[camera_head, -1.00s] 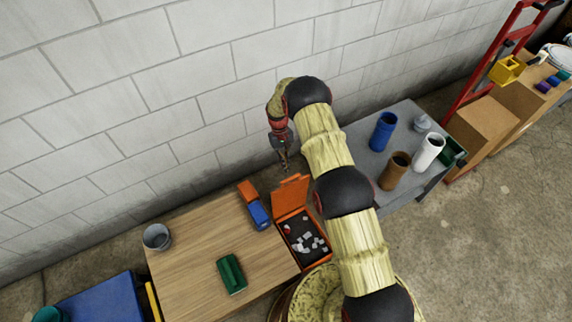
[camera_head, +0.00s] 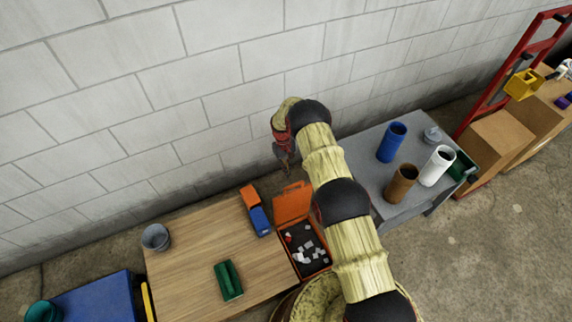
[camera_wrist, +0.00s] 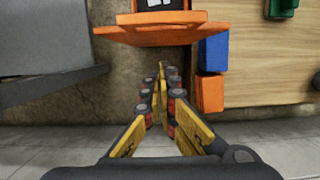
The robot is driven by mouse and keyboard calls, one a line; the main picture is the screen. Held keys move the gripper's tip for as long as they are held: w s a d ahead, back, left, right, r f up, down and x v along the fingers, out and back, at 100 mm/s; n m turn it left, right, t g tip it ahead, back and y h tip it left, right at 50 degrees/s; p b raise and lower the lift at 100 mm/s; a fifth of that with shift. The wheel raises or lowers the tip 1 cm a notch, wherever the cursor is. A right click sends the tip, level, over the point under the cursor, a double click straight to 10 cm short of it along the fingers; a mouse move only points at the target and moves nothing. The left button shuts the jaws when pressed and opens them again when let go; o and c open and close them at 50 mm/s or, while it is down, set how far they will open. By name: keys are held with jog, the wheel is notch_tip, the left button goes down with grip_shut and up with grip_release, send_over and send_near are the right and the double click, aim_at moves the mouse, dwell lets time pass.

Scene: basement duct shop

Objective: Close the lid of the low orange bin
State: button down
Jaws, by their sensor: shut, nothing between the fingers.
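The low orange bin (camera_head: 325,268) stands at the right end of the wooden table, with small pale pieces and a red one on its dark inside. Its orange lid (camera_head: 292,204) stands raised at the bin's wall side. In the wrist view the lid (camera_wrist: 170,34) shows as a wide panel at the top, with part of the bin behind it. My gripper (camera_head: 288,176) is shut and empty, on the wall side of the lid and apart from it. In the wrist view my gripper's fingertips (camera_wrist: 162,66) meet just below the lid's edge.
An orange and blue block (camera_head: 255,209) lies beside the lid on the wooden table (camera_head: 190,265). A green object (camera_head: 228,280) and a grey cup (camera_head: 156,237) are there too. A grey table (camera_head: 375,165) with blue, brown and white cylinders stands right. The block wall (camera_head: 150,110) is close behind my gripper.

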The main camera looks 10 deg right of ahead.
jog(key=shift+s+d+r, duration=0.15)
jog(key=shift+s+d, duration=0.05)
jog(key=shift+s, duration=0.7)
jog(key=shift+s+d+r, duration=0.1)
jog(key=shift+s+d, duration=0.05)
jog(key=shift+s, duration=0.7)
